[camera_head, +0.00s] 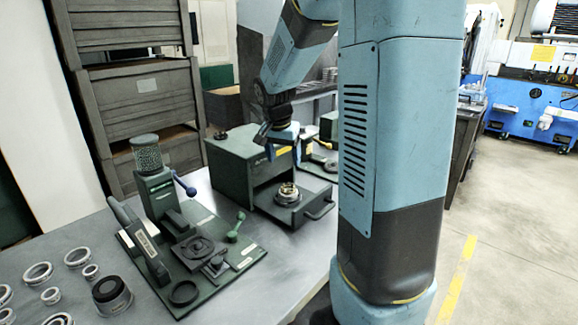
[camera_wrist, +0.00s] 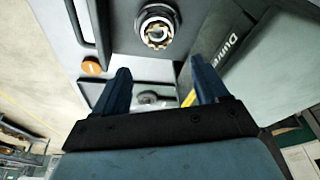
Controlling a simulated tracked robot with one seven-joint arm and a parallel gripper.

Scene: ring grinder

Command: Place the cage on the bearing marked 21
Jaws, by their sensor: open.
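A brass-coloured notched ring, which looks like the cage (camera_head: 288,188), sits in a round metal holder on the pulled-out drawer of the dark green box. In the wrist view the cage (camera_wrist: 157,35) lies beyond my fingertips, near the top. My gripper (camera_wrist: 160,75) is open, with its two blue fingers apart and nothing held between them. I cannot read a mark 21 on any bearing.
The green box (camera_head: 232,150) and its drawer (camera_head: 312,207) stand on the grey table. A green fixture (camera_head: 205,240) with a bead-filled jar (camera_head: 146,152) and levers stands to the left. Several metal rings (camera_head: 38,272) and a dark cup (camera_head: 111,293) lie at front left.

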